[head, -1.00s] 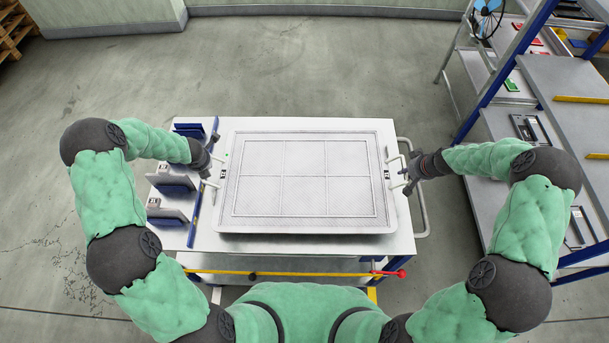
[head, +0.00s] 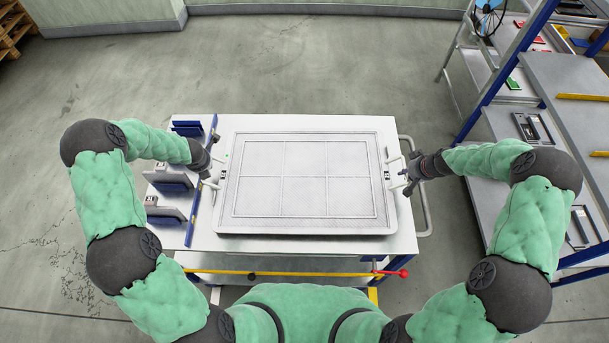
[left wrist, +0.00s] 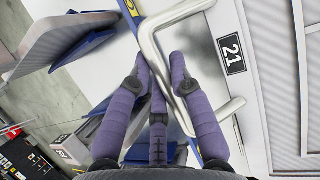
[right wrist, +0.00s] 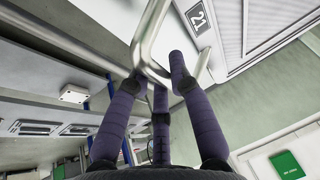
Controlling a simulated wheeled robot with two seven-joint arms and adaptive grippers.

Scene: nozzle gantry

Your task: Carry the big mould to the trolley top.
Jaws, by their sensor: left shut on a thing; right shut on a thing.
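The big mould (head: 306,180) is a wide, pale grey panelled plate with a handle at each short end. It is level over the white trolley top (head: 222,242); I cannot tell whether it touches or hovers just above. My left gripper (head: 212,174) is shut on the mould's left handle (left wrist: 178,18), seen between the fingers in the left wrist view beside a "21" label. My right gripper (head: 405,177) is shut on the right handle (right wrist: 150,30), also beside a "21" label in the right wrist view. The mould's underside is hidden.
Several grey plates on blue-edged stands (head: 166,213) line the trolley's left side, close to my left gripper. A yellow bar with a red knob (head: 403,273) runs along its front. A blue-framed shelf rack (head: 500,80) stands at the right. The floor behind the trolley is clear.

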